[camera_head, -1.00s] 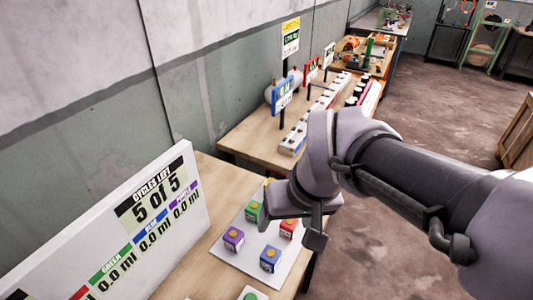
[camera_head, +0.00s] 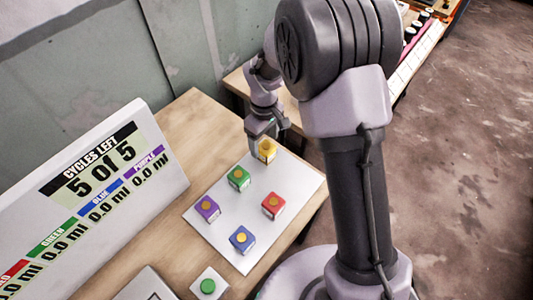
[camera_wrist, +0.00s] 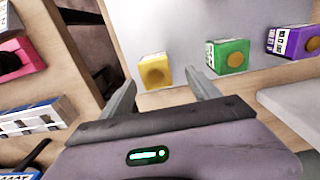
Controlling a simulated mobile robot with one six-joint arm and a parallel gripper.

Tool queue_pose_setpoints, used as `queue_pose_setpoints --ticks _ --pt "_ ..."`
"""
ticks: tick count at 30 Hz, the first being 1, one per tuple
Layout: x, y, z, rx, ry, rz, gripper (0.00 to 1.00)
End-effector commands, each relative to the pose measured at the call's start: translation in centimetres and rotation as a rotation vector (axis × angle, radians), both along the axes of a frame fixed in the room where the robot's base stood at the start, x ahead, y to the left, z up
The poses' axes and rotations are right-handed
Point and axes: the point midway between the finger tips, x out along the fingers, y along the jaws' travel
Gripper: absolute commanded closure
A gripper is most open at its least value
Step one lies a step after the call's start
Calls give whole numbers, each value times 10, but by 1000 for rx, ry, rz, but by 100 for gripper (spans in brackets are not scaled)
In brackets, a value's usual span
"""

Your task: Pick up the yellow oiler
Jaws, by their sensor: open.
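The yellow oiler (camera_head: 266,151) is a small box with an orange round button, at the far corner of a white board (camera_head: 302,186) on the wooden table. My gripper (camera_head: 268,130) is right behind it in the head view. In the wrist view, the yellow oiler (camera_wrist: 155,71) lies just beyond and between the two open fingers of my gripper (camera_wrist: 161,82). Nothing is held between them. Whether a finger touches the oiler I cannot tell.
Green (camera_head: 238,178), purple (camera_head: 207,208), red (camera_head: 273,205) and blue (camera_head: 242,239) oilers stand on the same board. In the wrist view the green oiler (camera_wrist: 228,56) is close to the right finger. A display panel (camera_head: 100,195) stands at left. A second table (camera_head: 238,82) is behind.

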Motion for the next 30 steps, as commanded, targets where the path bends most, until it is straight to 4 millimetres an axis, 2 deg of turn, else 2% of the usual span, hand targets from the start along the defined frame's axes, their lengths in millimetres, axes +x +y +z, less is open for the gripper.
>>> queue_pose_setpoints --ticks 5,11,17,20,28,30 --pt "0 -2 -18 1 1 -2 29" --pt "2 -6 -57 0 1 0 29" --pt "2 -6 -58 0 0 -1 29" --pt "2 -6 -58 0 0 -1 45" --pt "2 -6 -58 0 0 -1 98" --pt "2 -6 -58 1 -1 -1 99"
